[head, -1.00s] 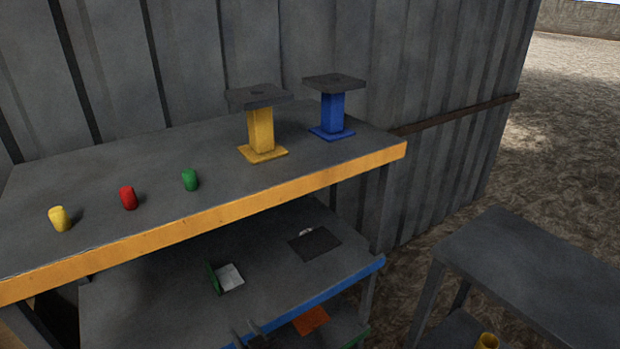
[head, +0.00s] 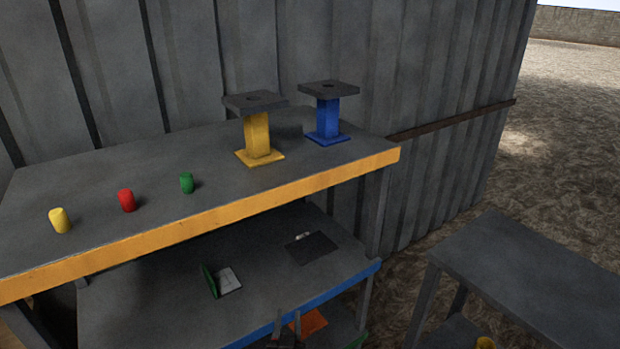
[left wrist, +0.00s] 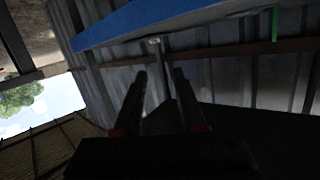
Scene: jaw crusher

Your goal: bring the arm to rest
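My left gripper (head: 288,328) shows at the bottom of the head view, its two dark fingers pointing up in front of the blue front edge of the middle shelf. In the left wrist view the fingers (left wrist: 160,82) stand apart with nothing between them, so it is open and empty. The blue shelf edge (left wrist: 150,22) crosses the top of that view. Most of my left arm is hidden below the frame. My right gripper is not in view.
The upper shelf (head: 90,175) bears yellow, red and green pieces and two pedestals, yellow (head: 257,135) and blue (head: 327,118). The middle shelf (head: 150,310) holds a green-and-white item and a dark plate. A grey table (head: 530,265) stands at right, with open ground between.

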